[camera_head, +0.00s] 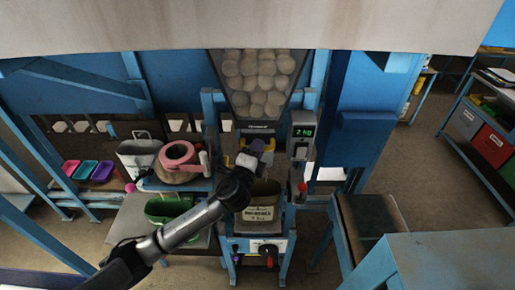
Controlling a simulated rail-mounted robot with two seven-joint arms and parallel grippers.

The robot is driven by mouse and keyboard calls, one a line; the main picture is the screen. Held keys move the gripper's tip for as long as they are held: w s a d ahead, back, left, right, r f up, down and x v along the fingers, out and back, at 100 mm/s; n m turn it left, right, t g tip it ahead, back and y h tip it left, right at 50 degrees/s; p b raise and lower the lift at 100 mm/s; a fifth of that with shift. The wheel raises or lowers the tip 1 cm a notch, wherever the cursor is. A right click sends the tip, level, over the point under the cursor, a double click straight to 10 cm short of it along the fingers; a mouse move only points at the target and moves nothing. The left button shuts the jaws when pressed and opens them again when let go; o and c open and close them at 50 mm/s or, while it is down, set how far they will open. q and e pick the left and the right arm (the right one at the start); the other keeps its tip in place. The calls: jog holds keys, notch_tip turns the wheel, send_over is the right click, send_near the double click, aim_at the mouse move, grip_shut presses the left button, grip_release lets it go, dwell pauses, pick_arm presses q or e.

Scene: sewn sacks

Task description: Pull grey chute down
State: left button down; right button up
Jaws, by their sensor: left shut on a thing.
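The grey chute (258,131) sits at the bottom of a hopper full of round tan potatoes, at the middle of the head view. My left gripper (250,157) reaches up to its front from the lower left and is shut at its lower part. The wrist and fingers hide most of the place of contact. A small purple piece (257,145) and yellow parts show just behind the fingertips. An open sack with dark lettering (260,213) hangs straight below the chute. My right gripper is not in view.
A scale display reading 2 kg (303,131) stands right of the chute. A pink roll (179,154) and a green bin (167,208) stand at left. A red-knobbed lever (302,188) is close by at right. Blue frame posts flank the chute.

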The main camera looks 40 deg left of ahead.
pick_arm(q)
jog(key=shift+f, duration=0.1)
notch_tip(320, 180, down, 16)
jog(key=b, duration=1.2)
jog(key=shift+f+b, duration=0.2)
jog(key=shift+b, duration=0.15)
jog(key=shift+f, duration=0.1)
jog(key=c, duration=1.4)
grip_release()
jog(key=o, duration=0.3)
jog(key=shift+s, duration=0.1)
jog(key=b+v, duration=0.1)
jog(key=v, duration=1.2)
jog(key=shift+s, duration=0.3)
